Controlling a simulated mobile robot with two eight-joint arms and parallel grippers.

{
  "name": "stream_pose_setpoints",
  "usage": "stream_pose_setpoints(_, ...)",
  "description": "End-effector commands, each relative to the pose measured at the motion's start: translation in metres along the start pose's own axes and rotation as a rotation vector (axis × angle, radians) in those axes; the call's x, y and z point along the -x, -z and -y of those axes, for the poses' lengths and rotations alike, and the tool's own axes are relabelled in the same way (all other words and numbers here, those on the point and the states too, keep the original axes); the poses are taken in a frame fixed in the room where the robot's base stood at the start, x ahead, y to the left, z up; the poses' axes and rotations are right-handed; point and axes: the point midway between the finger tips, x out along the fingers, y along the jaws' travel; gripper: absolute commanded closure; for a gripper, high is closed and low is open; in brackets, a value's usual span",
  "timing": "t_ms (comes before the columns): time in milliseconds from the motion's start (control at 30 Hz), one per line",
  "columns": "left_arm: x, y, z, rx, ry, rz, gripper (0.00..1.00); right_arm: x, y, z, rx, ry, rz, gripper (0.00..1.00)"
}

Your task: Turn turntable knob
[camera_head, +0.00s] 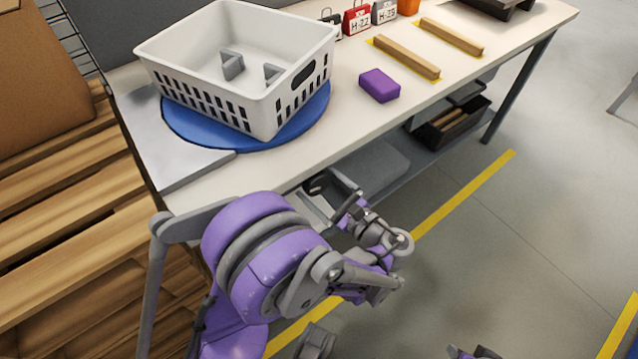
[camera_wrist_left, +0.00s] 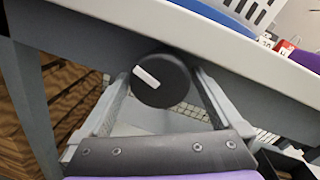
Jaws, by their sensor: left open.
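The turntable knob (camera_wrist_left: 160,80) is round and black with a white mark slanting down to the right. In the left wrist view it sits on the grey front face under the tabletop edge. My left gripper (camera_wrist_left: 163,84) is open, with one finger on each side of the knob; I cannot tell if they touch it. In the head view my left gripper (camera_head: 334,187) is by the table's front edge, and the knob is hidden there. The blue turntable (camera_head: 215,141) lies on the table and carries a white basket (camera_head: 207,94). My right gripper is not clearly in view.
On the white table (camera_head: 352,117) lie a purple block (camera_head: 380,85) and two wooden strips (camera_head: 406,57) on yellow markings. Labelled red and grey items (camera_head: 357,20) stand behind. A lower shelf with a black bin (camera_head: 452,125) is underneath. Wooden pallets (camera_head: 75,190) are at the left.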

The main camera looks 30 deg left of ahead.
Motion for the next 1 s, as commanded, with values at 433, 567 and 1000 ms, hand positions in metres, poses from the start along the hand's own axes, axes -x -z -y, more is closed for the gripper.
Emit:
stream_pose_setpoints(433, 0.0004, 0.0002, -0.0007, 0.000, -0.002, -0.001, 0.72, -0.0001, 0.0000, 0.0000, 0.000, 0.000, 0.000, 0.61)
stream_pose_setpoints(567, 0.0004, -0.0001, -0.0008, 0.041, -0.004, -0.005, 0.72, 0.0006, 0.0002, 0.0000, 0.000, 0.000, 0.000, 0.61)
stream_pose_setpoints(1000, 0.0003, -0.0005, -0.0009, 0.347, -0.020, -0.031, 0.72, 0.0044, 0.0013, 0.0000, 0.000, 0.000, -0.002, 0.61)
